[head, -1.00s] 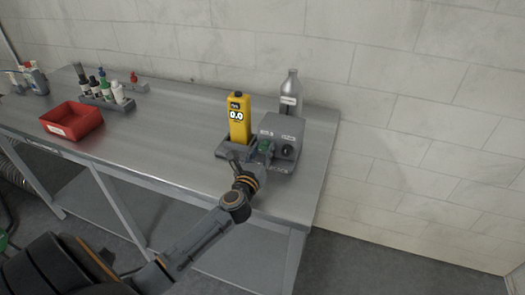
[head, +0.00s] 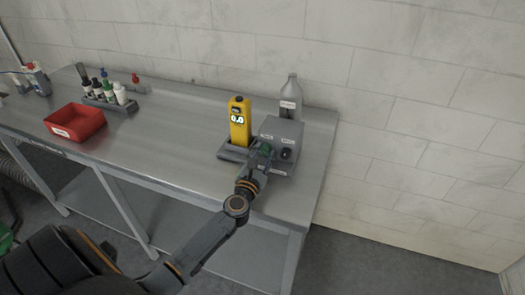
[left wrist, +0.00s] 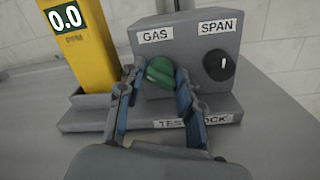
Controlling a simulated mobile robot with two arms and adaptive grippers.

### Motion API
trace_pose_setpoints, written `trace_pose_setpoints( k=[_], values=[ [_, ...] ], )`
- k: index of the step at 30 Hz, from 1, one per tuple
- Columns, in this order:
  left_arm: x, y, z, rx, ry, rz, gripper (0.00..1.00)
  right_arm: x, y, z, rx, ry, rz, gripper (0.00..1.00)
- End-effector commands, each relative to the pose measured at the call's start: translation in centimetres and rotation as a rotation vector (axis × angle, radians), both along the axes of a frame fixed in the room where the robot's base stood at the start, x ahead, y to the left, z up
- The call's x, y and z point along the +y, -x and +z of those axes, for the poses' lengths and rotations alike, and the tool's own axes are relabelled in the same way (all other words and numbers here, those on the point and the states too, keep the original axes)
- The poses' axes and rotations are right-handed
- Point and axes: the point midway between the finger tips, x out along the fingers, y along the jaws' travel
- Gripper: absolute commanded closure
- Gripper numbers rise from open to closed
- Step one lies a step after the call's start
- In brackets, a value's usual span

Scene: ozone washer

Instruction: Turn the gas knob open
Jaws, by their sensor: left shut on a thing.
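The green gas knob (left wrist: 160,72) sits on the front of the grey test dock box (left wrist: 188,42), under the label GAS. In the head view my left gripper (head: 260,158) reaches the dock's front from below. The black span knob (left wrist: 219,65) is to the right, under the label SPAN. My right gripper is in neither view.
A yellow gas detector (head: 239,122) reading 0.0 stands left of the dock box. A grey bottle (head: 290,98) stands behind it. A red bin (head: 75,122) and a rack of small bottles (head: 108,103) are at the left. The table's middle (head: 175,125) is clear.

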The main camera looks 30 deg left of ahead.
Motion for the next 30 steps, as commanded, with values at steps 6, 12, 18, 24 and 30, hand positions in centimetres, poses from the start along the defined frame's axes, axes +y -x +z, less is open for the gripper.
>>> trace_pose_setpoints(
  k=[6, 12, 18, 24, 30],
  values=[
    [-0.1, 0.0, 0.0, 0.05, -0.198, -0.001, 0.96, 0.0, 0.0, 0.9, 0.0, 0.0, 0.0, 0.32],
    [-0.2, 0.0, -0.1, 0.095, -0.384, -0.003, 0.96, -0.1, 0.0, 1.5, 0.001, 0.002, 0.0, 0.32],
    [-0.1, 0.0, -0.1, 0.137, -0.561, -0.003, 0.96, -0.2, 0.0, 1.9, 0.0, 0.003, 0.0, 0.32],
    [-0.1, 0.0, -0.2, 0.174, -0.712, -0.004, 0.96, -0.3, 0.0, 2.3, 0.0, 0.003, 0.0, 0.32],
    [-0.1, 0.0, -0.3, 0.2, -0.82, -0.005, 0.96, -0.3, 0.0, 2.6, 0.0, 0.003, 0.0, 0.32]
  ],
)
